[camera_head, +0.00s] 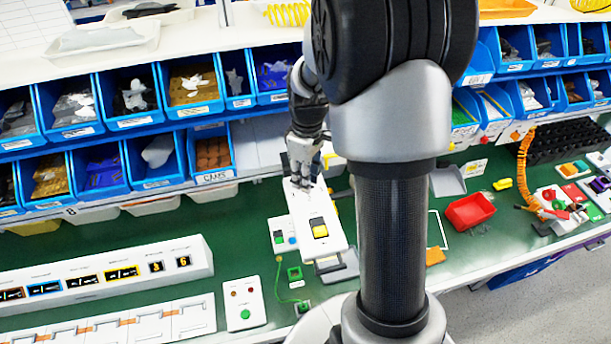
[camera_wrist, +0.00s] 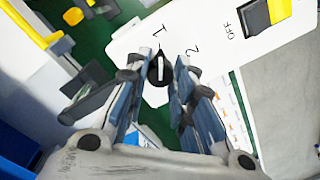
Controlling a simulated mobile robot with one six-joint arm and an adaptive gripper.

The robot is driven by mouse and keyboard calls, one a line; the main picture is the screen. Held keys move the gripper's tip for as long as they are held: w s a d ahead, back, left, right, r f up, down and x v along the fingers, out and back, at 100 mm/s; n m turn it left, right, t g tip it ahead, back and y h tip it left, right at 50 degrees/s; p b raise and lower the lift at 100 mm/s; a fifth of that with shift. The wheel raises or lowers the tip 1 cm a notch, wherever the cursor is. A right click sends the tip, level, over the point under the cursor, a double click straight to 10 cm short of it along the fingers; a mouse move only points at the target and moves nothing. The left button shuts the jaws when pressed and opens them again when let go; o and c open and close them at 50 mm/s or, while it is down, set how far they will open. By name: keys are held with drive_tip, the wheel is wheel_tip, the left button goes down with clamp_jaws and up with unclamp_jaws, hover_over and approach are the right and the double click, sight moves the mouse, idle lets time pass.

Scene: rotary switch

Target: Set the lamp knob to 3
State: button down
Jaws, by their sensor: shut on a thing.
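The lamp knob (camera_wrist: 158,76) is small and black with a white line, and sits on a white panel (camera_head: 309,209). In the wrist view it stands between my gripper's (camera_wrist: 163,62) two fingers, which are shut on it. The white line runs roughly up and down in that picture, its upper end nearer the printed 1 than the 2. I see no 3; part of the panel is hidden by the fingers. In the head view my gripper (camera_head: 303,182) is at the panel's far end, and the knob is hidden there.
A yellow-and-black switch (camera_head: 320,228) is on the near part of the panel, beside the printed OFF in the wrist view. Blue bins (camera_head: 107,173) line the back. A red tray (camera_head: 470,211) is to the right. A white display box (camera_head: 110,268) is front left.

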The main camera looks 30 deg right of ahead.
drive_tip(key=m+b, duration=0.1)
drive_tip(key=m, duration=0.4)
drive_tip(key=shift+m, duration=0.3)
drive_tip(key=m, duration=0.6)
drive_tip(key=shift+t+b, duration=0.3)
drive_tip(key=shift+b, duration=0.05)
drive_tip(key=m, duration=0.5)
drive_tip(key=shift+m, duration=0.4)
drive_tip(key=m, duration=0.5)
drive_tip(key=shift+m+h+b, duration=0.3)
drive_tip(key=shift+m, duration=0.1)
drive_tip(key=c, duration=1.3)
unclamp_jaws()
drive_tip(key=shift+c, duration=0.2)
drive_tip(key=shift+s, duration=0.1)
